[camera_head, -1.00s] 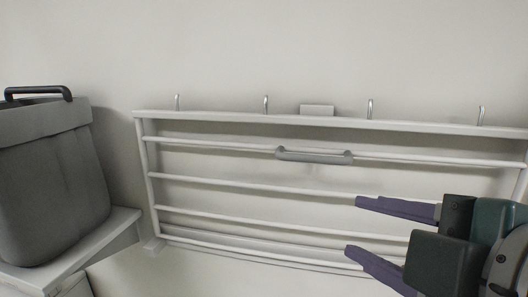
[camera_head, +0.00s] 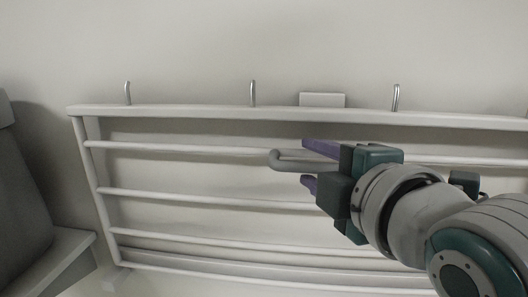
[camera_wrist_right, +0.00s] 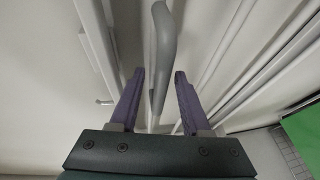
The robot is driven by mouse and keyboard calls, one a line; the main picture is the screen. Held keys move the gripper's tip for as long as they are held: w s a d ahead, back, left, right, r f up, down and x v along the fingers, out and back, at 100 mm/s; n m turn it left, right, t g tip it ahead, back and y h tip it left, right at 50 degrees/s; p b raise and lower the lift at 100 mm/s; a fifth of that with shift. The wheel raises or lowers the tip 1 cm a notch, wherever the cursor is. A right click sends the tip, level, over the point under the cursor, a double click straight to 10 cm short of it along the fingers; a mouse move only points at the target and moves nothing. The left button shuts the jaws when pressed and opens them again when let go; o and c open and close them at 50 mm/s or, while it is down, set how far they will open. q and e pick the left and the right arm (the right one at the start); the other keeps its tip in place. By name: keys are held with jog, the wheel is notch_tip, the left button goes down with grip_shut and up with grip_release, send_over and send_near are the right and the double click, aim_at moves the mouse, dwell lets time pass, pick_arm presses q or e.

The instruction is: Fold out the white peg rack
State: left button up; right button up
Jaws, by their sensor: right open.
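The white peg rack (camera_head: 190,195) stands upright against the wall, with several horizontal rails and metal pegs along its top. Its grey bar handle (camera_head: 288,162) sits on the upper rail, and its right part is hidden behind my right gripper (camera_head: 308,164) in the head view. In the right wrist view the handle (camera_wrist_right: 161,50) runs between the two purple fingers of my right gripper (camera_wrist_right: 156,85). The fingers are open, one on each side of the handle, with a gap visible on both sides. My left gripper is not in view.
A small white block (camera_head: 322,100) is on the wall at the rack's top edge. A green patch (camera_wrist_right: 303,128) shows at the right of the wrist view.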

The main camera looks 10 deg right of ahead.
jog(key=shift+x, duration=0.9)
jog(key=shift+f, duration=0.1)
jog(key=c, duration=0.7)
jog(key=shift+s, duration=0.1)
grip_shut()
